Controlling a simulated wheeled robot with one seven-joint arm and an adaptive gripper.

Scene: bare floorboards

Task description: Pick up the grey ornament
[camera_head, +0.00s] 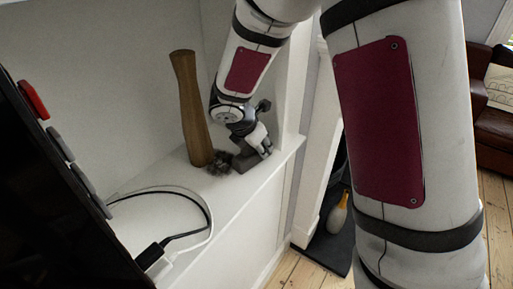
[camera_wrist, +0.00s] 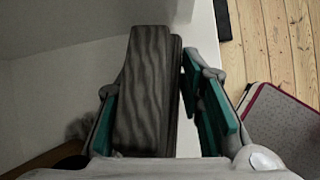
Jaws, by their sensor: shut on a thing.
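The grey ornament (camera_wrist: 146,95) is a block with a dark wood-like grain, seen between my finger pads in the wrist view. In the head view the grey ornament (camera_head: 247,158) shows as a small dark grey shape low at my gripper, partly covered by it. My gripper (camera_head: 254,142) is shut on it, just above the white ledge. In the wrist view one teal pad lies along the ornament's left side and the other along its right. I cannot tell whether the ornament touches the ledge.
A tall brown wooden vase (camera_head: 190,110) stands just left of my gripper. A dark fuzzy thing (camera_head: 218,161) lies between them on the white ledge (camera_head: 232,200). Cables (camera_head: 200,205) and a black screen (camera_head: 50,190) are at the left. A yellow-topped bottle-like object (camera_head: 338,213) stands lower right.

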